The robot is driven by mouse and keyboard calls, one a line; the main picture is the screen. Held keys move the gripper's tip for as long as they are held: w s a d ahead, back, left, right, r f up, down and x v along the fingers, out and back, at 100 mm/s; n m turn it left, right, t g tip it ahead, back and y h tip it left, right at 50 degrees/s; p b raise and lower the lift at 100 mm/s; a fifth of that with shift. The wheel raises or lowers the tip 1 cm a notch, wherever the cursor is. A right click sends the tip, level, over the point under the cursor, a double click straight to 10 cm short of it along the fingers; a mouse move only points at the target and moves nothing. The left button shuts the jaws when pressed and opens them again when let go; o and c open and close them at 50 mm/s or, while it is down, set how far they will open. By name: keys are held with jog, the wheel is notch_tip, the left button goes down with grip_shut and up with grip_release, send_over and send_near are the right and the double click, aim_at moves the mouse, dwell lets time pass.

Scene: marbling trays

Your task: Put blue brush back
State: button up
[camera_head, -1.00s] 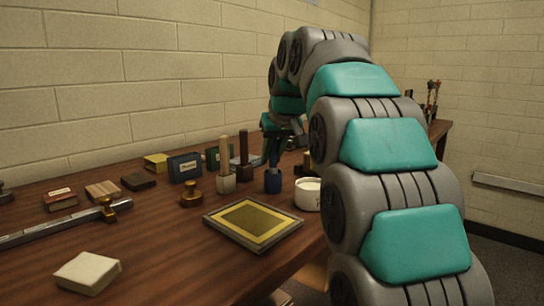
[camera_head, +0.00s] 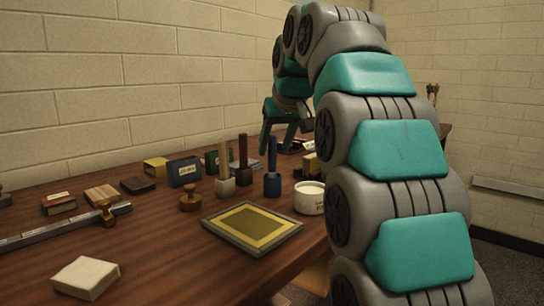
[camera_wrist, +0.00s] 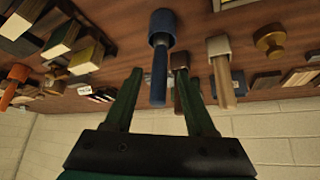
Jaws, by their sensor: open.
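The blue brush (camera_head: 272,158) stands upright on the table, its dark blue handle rising from a blue cup-shaped base (camera_head: 272,185). In the wrist view its handle (camera_wrist: 160,75) points toward the camera from the blue base (camera_wrist: 164,24). My gripper (camera_head: 278,143) is open and empty, with its green fingers up near the top of the handle in the head view. In the wrist view the fingers are spread to either side of the handle, with space showing on both sides. I cannot tell the exact depth between them.
A pale-handled brush (camera_head: 223,160) and a dark brown one (camera_head: 243,160) stand close left of it. A white tub (camera_head: 309,199) is close right. A framed tray (camera_head: 252,228) lies in front, and a brass-coloured stamp (camera_head: 190,198) sits left.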

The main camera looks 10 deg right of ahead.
jog(key=p+v, duration=0.1)
jog(key=v, duration=0.6)
jog(key=shift+r, duration=0.15)
jog(key=shift+s, duration=0.15)
